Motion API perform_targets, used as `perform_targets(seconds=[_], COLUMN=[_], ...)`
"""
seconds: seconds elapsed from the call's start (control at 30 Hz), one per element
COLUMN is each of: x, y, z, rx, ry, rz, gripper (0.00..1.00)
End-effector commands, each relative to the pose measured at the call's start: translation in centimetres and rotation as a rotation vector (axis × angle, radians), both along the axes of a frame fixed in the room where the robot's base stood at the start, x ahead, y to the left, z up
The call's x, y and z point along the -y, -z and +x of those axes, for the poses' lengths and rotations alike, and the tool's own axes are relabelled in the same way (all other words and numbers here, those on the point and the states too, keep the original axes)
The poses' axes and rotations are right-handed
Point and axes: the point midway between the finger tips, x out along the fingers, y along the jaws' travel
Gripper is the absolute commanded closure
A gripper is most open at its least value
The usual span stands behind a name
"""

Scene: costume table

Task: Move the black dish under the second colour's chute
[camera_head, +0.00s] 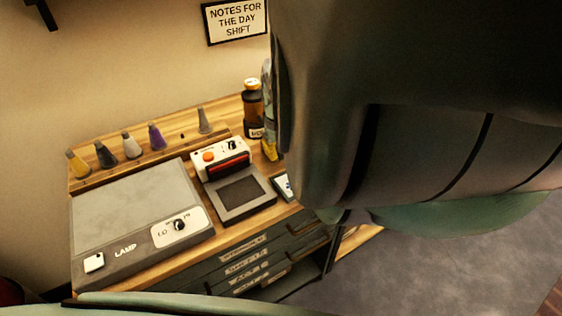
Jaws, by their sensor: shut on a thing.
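No black dish that I can make out shows in the head view, and I see no chute. My arm fills the upper right and hides what stands behind it. My gripper is not in view. The wooden table (150,270) is at the left against the wall. Its right part is hidden behind my arm.
A grey lamp box (130,205) fills the table's left front. Beside it is a device with a red slot and dark square pad (242,190). Several coloured cones, including a purple one (156,137), line the back. A brown bottle (252,108) stands right.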

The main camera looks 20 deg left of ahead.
Motion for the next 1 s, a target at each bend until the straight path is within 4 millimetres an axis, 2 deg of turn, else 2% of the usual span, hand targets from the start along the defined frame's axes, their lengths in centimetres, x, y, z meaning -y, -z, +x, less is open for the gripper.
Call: perform_targets(seconds=[0.8, 0.83, 1.0], x=[0.13, 0.12, 0.11], y=[0.73, 0.68, 0.65], z=[0.07, 0.07, 0.06], rx=[0.000, 0.000, 0.000], ry=[0.003, 0.003, 0.003], rz=[0.000, 0.000, 0.000], gripper=[1.00, 0.82, 0.64])
